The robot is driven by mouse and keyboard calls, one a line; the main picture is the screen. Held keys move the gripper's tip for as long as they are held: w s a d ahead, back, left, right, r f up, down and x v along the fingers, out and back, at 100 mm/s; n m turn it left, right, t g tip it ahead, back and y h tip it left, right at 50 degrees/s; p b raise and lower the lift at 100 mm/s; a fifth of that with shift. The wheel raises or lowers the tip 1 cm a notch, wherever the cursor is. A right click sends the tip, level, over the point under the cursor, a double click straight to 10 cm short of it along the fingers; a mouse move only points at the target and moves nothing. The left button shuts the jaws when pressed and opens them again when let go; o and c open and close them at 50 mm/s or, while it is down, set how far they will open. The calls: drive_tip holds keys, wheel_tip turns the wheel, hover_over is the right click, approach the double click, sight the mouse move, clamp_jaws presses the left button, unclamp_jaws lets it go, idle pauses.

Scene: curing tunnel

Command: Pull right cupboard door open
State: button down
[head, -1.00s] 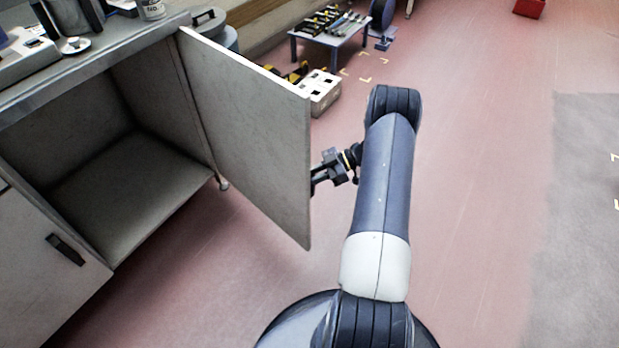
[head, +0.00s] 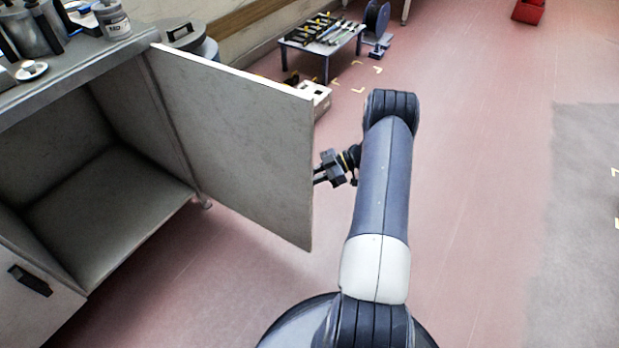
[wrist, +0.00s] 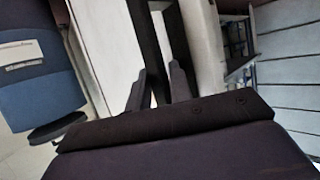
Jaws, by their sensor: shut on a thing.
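The right cupboard door (head: 235,140) is a pale grey panel. In the head view it stands wide open, swung out from the cupboard, with its free edge towards my arm. My gripper (head: 319,176) is at that free edge, its fingertips partly hidden behind the panel. In the wrist view my gripper (wrist: 158,82) is shut on a dark bar, the door handle (wrist: 146,40), which runs up between the two fingers. The handle is hidden by the door in the head view. The open compartment (head: 110,210) looks empty.
The left cupboard door (head: 45,310) with a dark handle is closed. The worktop (head: 80,70) above carries a jar (head: 112,20) and tools. A white box (head: 318,95) and a low table (head: 325,42) stand beyond the door. Red floor (head: 480,220) on the right is clear.

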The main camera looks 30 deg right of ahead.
drive_tip(key=shift+s+d+f, duration=0.1)
drive_tip(key=shift+s+f, duration=0.05)
drive_tip(key=shift+s, duration=0.05)
drive_tip(key=c, duration=1.5)
unclamp_jaws()
drive_tip(key=shift+d, duration=0.1)
drive_tip(key=shift+o, duration=1.1)
drive_tip(key=shift+w, duration=0.1)
drive_tip(key=p+v, duration=0.1)
drive_tip(key=v, duration=0.9)
drive_tip(key=shift+d, duration=0.3)
